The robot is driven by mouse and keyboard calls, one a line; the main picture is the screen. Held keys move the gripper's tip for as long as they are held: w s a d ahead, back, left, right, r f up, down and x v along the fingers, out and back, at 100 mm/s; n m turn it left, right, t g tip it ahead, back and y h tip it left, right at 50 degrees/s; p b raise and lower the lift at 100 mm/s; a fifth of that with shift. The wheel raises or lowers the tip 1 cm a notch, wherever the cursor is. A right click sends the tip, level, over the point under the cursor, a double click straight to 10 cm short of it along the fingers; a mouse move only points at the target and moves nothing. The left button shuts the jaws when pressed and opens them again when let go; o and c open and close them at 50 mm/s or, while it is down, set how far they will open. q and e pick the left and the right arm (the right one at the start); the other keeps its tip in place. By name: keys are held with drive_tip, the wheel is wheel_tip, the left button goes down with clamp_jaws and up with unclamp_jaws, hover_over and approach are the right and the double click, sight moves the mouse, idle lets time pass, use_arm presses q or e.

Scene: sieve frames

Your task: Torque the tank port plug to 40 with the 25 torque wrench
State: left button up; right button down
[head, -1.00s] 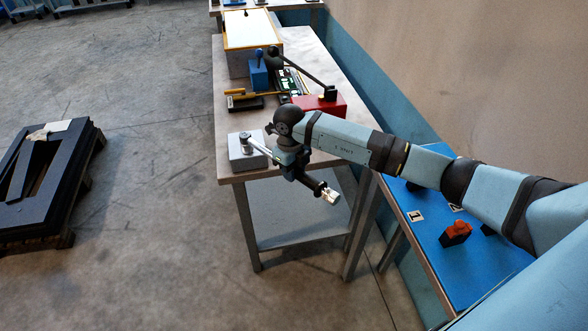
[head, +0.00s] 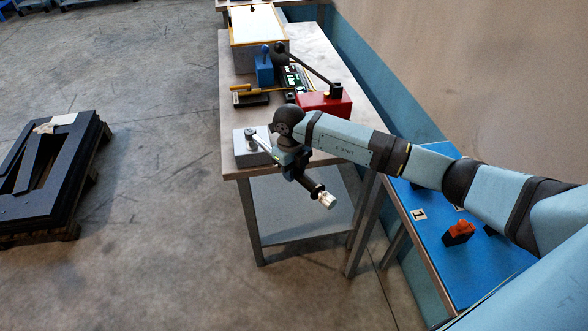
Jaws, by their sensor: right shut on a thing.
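My right gripper (head: 291,161) is shut on the torque wrench (head: 262,144), above the near end of the workbench. The wrench's bright shaft runs up and left to its head over a grey block (head: 248,156). Its dark handle with a silver end extends down and right past the bench edge. The head appears to be on the block's fitting; the tank port plug cannot be told apart beneath it. The wrench's size marking cannot be read. My left gripper is not in view.
Behind the grey block on the workbench (head: 227,128) are a black tray (head: 250,99), a red block (head: 325,106) and a blue block (head: 264,71). A blue-topped table (head: 430,235) with an orange-and-black item (head: 459,233) stands right. A dark pallet stack (head: 45,175) is left.

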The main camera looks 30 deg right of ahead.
drive_tip(key=shift+w+d, duration=0.1)
drive_tip(key=shift+w+d+n+b, duration=0.1)
drive_tip(key=shift+d+n+b, duration=0.2)
drive_tip(key=shift+d, duration=0.15)
drive_tip(key=shift+r, duration=0.2)
idle(0.3)
drive_tip(key=shift+r+p, duration=1.55)
drive_tip(key=shift+r, duration=0.85)
